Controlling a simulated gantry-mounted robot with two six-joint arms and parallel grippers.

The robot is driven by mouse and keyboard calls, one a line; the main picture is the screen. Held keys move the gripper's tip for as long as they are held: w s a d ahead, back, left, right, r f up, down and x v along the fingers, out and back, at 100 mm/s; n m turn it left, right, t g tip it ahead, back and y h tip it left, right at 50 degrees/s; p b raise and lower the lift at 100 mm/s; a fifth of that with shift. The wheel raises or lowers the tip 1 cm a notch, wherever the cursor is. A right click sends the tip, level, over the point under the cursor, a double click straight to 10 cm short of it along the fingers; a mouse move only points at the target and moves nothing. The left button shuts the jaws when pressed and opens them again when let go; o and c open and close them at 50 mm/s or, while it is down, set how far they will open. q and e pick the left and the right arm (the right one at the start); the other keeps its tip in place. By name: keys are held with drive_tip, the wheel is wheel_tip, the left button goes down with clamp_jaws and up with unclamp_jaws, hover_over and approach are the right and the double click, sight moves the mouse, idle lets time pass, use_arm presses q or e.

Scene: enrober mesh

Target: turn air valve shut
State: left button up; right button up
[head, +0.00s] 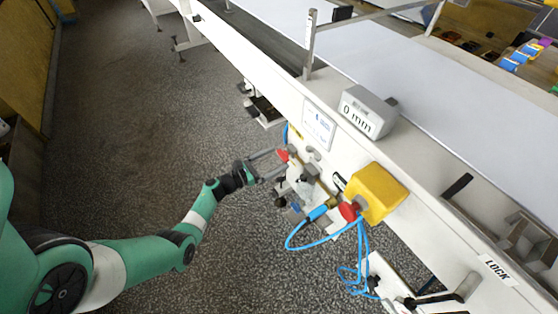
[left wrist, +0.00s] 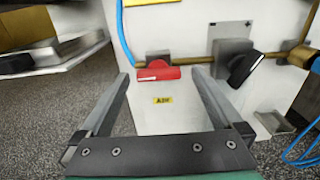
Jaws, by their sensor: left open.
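The air valve's red handle (left wrist: 158,72) lies about level in the left wrist view, on a brass and grey pipe fitting. A yellow label (left wrist: 163,100), which seems to read AIR, is on the white panel below it. The red handle (head: 283,155) also shows in the head view, on the side of the machine. My left gripper (head: 279,163) is open at the handle. In the left wrist view its fingers (left wrist: 160,78) stand on either side of the handle, with gaps; contact is not visible. My right gripper is not in view.
A black handle (left wrist: 244,67) sits on the same pipe to the right. The speckled floor (head: 130,130) on the left is clear.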

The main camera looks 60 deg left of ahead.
use_arm(q)
drive_tip(key=shift+w+a, duration=0.3)
drive_tip(key=shift+w, duration=0.6)
drive_tip(key=c, duration=1.3)
